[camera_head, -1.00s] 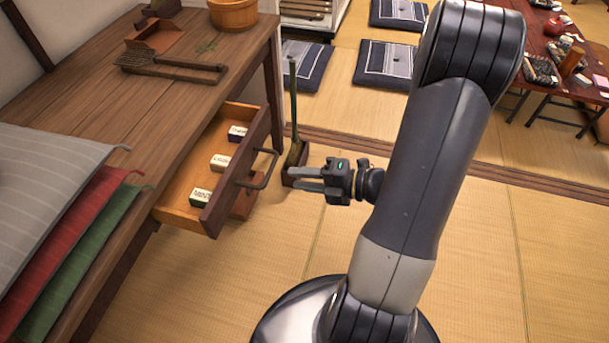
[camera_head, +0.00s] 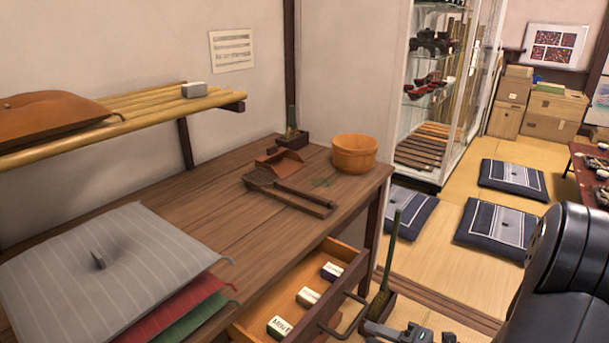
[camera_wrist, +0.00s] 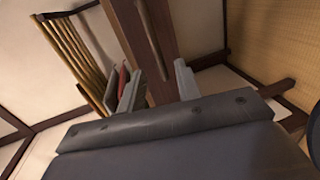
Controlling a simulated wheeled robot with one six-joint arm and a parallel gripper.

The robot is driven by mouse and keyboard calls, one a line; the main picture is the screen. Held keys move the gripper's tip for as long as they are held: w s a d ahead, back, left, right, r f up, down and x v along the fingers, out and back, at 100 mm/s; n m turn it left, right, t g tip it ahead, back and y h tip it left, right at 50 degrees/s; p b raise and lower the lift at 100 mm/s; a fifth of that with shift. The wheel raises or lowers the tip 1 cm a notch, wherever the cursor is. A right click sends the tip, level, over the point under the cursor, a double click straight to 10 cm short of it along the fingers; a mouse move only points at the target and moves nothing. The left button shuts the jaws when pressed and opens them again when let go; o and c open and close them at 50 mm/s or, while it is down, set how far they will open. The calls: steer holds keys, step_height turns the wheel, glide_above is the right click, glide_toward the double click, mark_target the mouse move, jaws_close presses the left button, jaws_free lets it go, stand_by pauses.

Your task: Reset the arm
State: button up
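My gripper (camera_head: 372,331) shows only in part at the bottom edge of the head view, just right of the open drawer (camera_head: 329,300). My dark arm fills the lower right corner. In the wrist view my gripper (camera_wrist: 156,80) has its two grey fingers apart with nothing held between them. Beyond the fingers is the brown wooden drawer front with its dark curved handle (camera_wrist: 152,42). The fingers look clear of the handle, though the exact distance is hard to tell.
Several small labelled boxes lie in the drawer. A green-handled broom (camera_head: 386,265) stands beside it. Floor cushions (camera_head: 495,232) lie on tatami.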

steer(key=b+x, duration=0.2)
steer(key=x, duration=0.6)
steer(key=shift+a, duration=0.15)
